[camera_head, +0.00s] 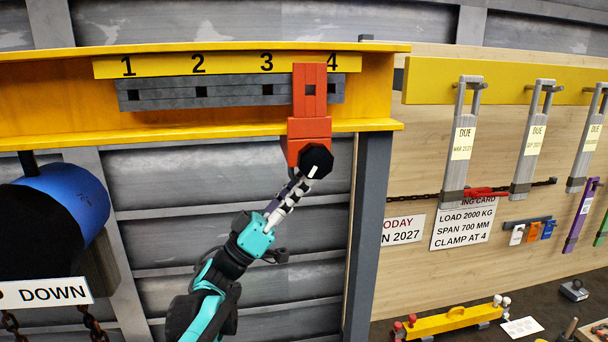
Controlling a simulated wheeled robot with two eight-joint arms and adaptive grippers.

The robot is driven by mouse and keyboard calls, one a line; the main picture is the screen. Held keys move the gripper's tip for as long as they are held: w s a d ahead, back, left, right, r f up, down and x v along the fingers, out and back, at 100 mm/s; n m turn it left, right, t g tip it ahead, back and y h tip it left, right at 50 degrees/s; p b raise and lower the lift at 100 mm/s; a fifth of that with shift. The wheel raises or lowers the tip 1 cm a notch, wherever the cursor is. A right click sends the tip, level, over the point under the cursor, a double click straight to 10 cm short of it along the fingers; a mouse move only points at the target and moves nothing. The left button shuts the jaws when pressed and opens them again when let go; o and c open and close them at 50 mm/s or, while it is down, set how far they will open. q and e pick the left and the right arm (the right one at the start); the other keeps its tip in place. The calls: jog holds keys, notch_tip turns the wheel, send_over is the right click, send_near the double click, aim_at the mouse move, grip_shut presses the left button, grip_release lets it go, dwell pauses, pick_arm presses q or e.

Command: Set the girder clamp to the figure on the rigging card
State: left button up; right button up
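The girder clamp (310,128) is red and hangs on the yellow girder (220,118), over the right end of the grey slotted rail (165,97). The number strip (225,66) reads 1 to 4; the clamp's upper plate stands between 3 and 4, just left of the 4. A dark square shows in its window; I cannot tell whether it is seated. A black knob (316,155) sits at its lower front. My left gripper (312,172) reaches the knob from below; its finger opening is unclear. The rigging card (464,226) reads "CLAMP AT 4". My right gripper is not in view.
A blue and black cylinder (75,200) hangs at left above a "DOWN" sign (45,293). Grey hangers with due tags (462,143) hang on the right board, one covering the card's top. A yellow bar (455,322) lies on the bench.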

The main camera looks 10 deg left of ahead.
pick_arm(q)
jog(key=shift+w+d+r, duration=0.2)
jog(key=shift+d+r, duration=0.05)
jog(key=shift+r, duration=0.1)
jog(key=shift+s, duration=0.1)
grip_shut()
jog(key=shift+d, duration=0.1)
